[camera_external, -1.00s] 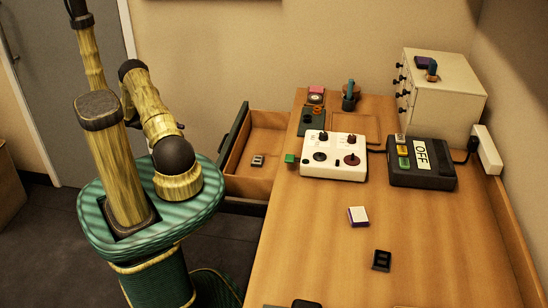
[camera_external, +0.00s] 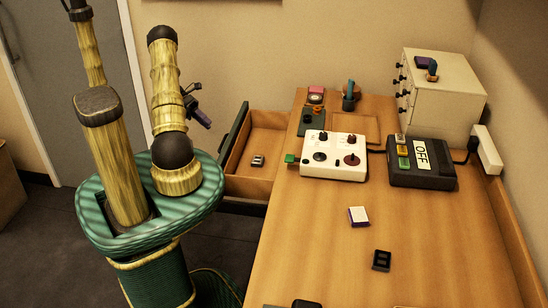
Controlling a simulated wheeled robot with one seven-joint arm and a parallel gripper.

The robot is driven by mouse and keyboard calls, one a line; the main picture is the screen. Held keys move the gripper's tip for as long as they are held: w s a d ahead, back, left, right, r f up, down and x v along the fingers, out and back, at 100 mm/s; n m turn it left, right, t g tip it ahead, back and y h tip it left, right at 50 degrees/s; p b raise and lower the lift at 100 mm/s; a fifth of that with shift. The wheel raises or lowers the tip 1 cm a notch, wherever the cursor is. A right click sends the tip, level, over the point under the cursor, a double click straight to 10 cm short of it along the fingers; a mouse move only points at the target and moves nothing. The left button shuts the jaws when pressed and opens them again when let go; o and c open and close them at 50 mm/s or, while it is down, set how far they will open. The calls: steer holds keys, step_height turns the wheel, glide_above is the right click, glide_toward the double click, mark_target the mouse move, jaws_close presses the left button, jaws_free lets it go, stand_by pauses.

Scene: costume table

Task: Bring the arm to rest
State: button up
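My arm stands folded and nearly upright on the right side of my green base, beside my column. Its upper links rise in front of the wall. My gripper (camera_external: 194,90) shows small and dark on the right side of the arm, in the air left of the table and above the open drawer's level. A dark purplish part (camera_external: 202,117) shows just below it; I cannot tell whether it belongs to the hand. The fingers are too small to tell open from shut. The gripper is apart from the table and its things.
The wooden table (camera_external: 325,240) holds a white control box (camera_external: 334,168), a black box marked OFF (camera_external: 422,174) and a white drawer cabinet (camera_external: 445,105). An open drawer (camera_external: 262,135) juts left towards my base, with a small dark item (camera_external: 257,161) inside.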

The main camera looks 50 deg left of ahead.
steer(key=w+d+r+m+g+y+p, duration=0.25)
steer(key=d+r+m, duration=0.25)
steer(key=d+m, duration=0.3)
steer(key=w+d+r+m+g+y+p, duration=0.1)
steer(key=w+d+r+m+g+y, duration=0.35)
steer(key=d+m, duration=0.45)
steer(key=s+d+r+m+t+y+p, duration=0.1)
steer(key=d+r+m+t+y, duration=0.1)
steer(key=d+r+m, duration=0.3)
steer(key=s+d+r+m+t+y+p, duration=0.2)
steer(key=d+r+m, duration=0.3)
steer(key=d+m, duration=0.6)
steer(key=m, duration=0.3)
steer(key=shift+d+m+t, duration=0.15)
steer(key=shift+m+t, duration=0.15)
steer(key=shift+t, duration=0.1)
